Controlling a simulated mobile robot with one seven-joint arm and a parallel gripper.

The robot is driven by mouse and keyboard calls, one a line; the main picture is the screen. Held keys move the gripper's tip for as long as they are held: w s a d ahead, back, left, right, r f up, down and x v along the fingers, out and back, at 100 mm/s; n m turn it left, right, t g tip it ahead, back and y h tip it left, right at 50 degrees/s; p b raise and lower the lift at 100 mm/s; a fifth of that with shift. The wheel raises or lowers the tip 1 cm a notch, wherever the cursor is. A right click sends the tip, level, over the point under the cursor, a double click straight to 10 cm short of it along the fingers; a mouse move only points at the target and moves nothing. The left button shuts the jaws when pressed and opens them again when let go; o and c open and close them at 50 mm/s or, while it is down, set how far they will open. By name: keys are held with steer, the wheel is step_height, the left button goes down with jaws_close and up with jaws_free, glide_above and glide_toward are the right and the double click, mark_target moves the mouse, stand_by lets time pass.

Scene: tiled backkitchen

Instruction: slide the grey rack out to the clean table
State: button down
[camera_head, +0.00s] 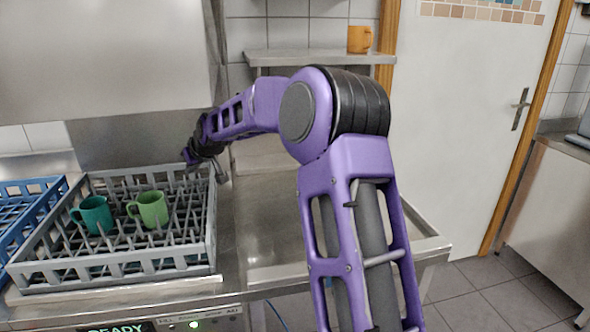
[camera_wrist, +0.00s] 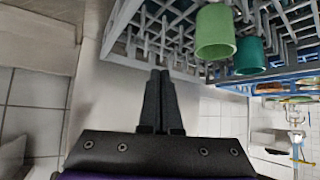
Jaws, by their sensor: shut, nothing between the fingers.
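The grey rack (camera_head: 120,268) stands on the steel counter at the left, under the raised hood. A dark teal mug (camera_head: 95,215) and a light green mug (camera_head: 152,209) stand among its pegs. The clean table (camera_head: 262,205) is the steel surface with a raised rim to the right of the rack. My gripper (camera_head: 222,176) is at the rack's far right corner; its fingers (camera_wrist: 160,80) are shut and empty. In the wrist view the fingertips point toward the rack's wall (camera_wrist: 128,58); I cannot tell whether they touch it.
A blue rack (camera_head: 58,187) sits close against the grey rack's left side. The steel hood (camera_head: 110,60) hangs above the racks. The clean table's visible surface is bare, partly hidden by my arm.

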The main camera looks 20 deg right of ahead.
step_height(320, 180, down, 12)
steer(key=b, duration=0.7)
steer(key=s+d+p, duration=0.2)
steer(key=s+d, duration=0.1)
steer(key=d, duration=1.5)
steer(key=s+d+p, duration=0.3)
steer(key=s+d, duration=0.1)
steer(key=d, duration=1.4)
steer(key=s+d+p, duration=0.2)
steer(key=s+d, duration=0.2)
steer(key=d, duration=1.4)
steer(key=shift+r, duration=0.2)
steer(key=shift+w+a+f, duration=0.1)
steer(key=shift+a+f, duration=0.1)
steer(key=shift+a, duration=0.1)
steer(key=shift+w+a+r+b, duration=0.15)
steer(key=shift+a+b, duration=0.45)
step_height(320, 180, up, 8)
steer(key=p, duration=0.3)
steer(key=shift+p, duration=0.35)
